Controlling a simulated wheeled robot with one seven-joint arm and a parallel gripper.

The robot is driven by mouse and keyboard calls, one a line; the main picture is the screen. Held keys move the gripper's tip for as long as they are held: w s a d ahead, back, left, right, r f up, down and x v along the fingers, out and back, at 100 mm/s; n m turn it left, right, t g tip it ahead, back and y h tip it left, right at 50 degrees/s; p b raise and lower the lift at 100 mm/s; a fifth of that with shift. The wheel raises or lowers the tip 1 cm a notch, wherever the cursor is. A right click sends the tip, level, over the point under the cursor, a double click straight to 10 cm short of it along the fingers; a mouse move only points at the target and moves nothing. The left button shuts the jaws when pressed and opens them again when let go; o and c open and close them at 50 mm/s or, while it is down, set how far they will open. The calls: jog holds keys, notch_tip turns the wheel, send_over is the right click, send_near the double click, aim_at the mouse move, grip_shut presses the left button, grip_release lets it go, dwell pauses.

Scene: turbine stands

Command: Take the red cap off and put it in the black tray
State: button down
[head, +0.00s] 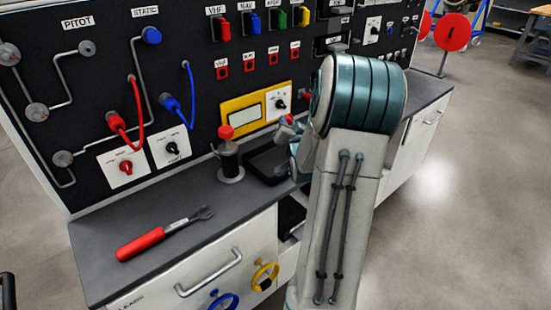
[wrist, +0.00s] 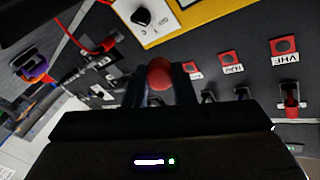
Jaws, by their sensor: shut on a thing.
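My gripper (head: 289,121) is at the panel side of the bench, partly hidden by my own arm in the head view. It is shut on a small rounded red piece, which I take as the red cap (wrist: 160,73); it shows between the two dark fingers in the wrist view. The black tray (head: 262,170) lies on the bench below my gripper, its right side hidden by my arm. The gripper is above the bench, apart from the tray. A dark upright cylinder with a red top (head: 226,133) stands just left of the tray.
A red-handled wrench (head: 165,234) lies on the bench at the left. The black panel behind has red and blue hoses (head: 180,103), knobs, switches and a yellow-framed display (head: 254,108). An open drawer (head: 291,215) is below the bench edge. Open floor lies to the right.

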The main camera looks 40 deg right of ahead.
jog(key=shift+f+b, duration=1.2)
jog(key=shift+f, duration=1.75)
jog(key=c, duration=1.1)
grip_release()
jog(key=shift+c, duration=0.2)
jog(key=b+v, duration=0.6)
jog(key=v, duration=0.5)
jog(key=shift+f, duration=0.25)
